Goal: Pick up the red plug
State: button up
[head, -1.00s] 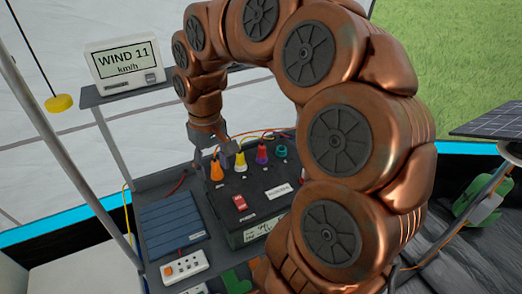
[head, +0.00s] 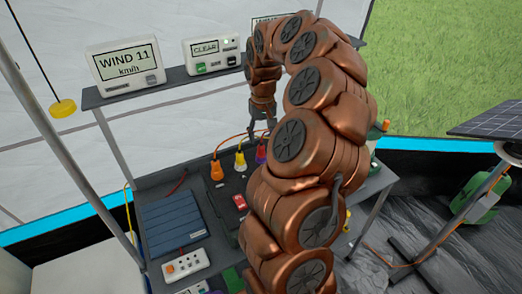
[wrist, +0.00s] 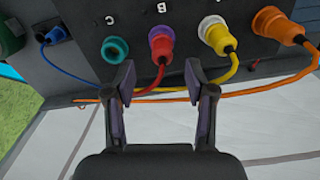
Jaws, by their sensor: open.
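The red plug (wrist: 161,45) sits in a purple-ringed socket beside the letter B on the black box, its red cable trailing down between my fingers in the wrist view.
A yellow plug (wrist: 216,36) and an orange plug (wrist: 277,25) sit right of the red one in the wrist view. An empty teal socket (wrist: 115,49) and a blue plug (wrist: 56,35) are to its left. A shelf with displays (head: 125,62) stands behind.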

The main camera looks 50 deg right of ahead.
aim_at(261, 142)
jog(key=shift+a+f+p, duration=0.15)
jog(key=shift+f+p, duration=1)
jog(key=shift+f, duration=1.45)
grip_shut()
